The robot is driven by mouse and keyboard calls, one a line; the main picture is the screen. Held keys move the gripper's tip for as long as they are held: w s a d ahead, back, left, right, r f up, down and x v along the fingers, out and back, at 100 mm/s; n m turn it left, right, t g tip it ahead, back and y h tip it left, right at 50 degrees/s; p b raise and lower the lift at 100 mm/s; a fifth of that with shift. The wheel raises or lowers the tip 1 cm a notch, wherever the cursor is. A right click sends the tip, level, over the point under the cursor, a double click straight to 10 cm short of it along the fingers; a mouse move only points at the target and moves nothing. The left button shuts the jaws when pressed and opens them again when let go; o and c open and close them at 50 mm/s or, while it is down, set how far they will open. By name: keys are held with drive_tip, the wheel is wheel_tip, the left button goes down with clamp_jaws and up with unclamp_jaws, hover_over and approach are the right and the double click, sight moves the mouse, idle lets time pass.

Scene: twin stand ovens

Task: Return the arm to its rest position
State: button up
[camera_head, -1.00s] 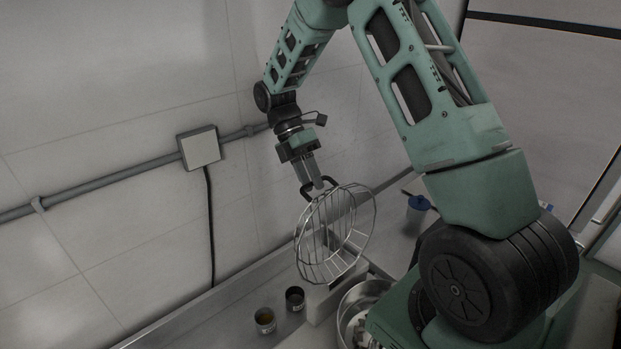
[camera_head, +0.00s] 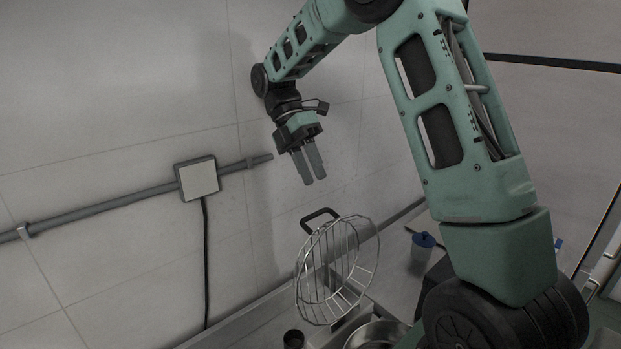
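My gripper (camera_head: 314,182) is in the upper middle of the head view, in front of the tiled wall. Its two fingers point down with a narrow gap between them and nothing in it. Below it, apart from the fingertips, is a round wire basket (camera_head: 301,268) with a black handle (camera_head: 319,216) at its top left. The basket is tilted on its side over the counter. My green arm reaches from the right side of the view across the top.
A grey pipe (camera_head: 100,206) and a box (camera_head: 197,178) with a black cable run along the wall at left. A small dark can (camera_head: 293,339) and a metal bowl (camera_head: 378,335) stand at the bottom. A blue-lidded container (camera_head: 423,241) stands right of the basket.

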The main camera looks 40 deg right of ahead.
drive_tip(key=shift+a, duration=0.1)
idle(0.3)
drive_tip(key=s+a+f+m+t+b, duration=0.2)
drive_tip(key=s+a+f+b, duration=0.3)
drive_tip(key=a, duration=0.4)
drive_tip(key=s+a+f+m+t+b, duration=0.25)
drive_tip(key=a+f, duration=0.35)
drive_tip(key=a, duration=0.3)
drive_tip(key=s+a+f+m+t+b, duration=0.1)
drive_tip(key=s+a+f+m+b, duration=0.1)
drive_tip(key=s, duration=0.5)
drive_tip(key=s+a+f+m+t+b, duration=0.1)
drive_tip(key=s+a+f+m+b, duration=0.2)
drive_tip(key=s+a+f+b, duration=0.2)
wheel_tip(320, 180, down, 4)
drive_tip(key=s+a, duration=0.1)
drive_tip(key=s, duration=0.1)
drive_tip(key=shift+s+m+t+y, duration=0.3)
drive_tip(key=shift+s+m+t, duration=0.05)
drive_tip(key=shift+s, duration=0.05)
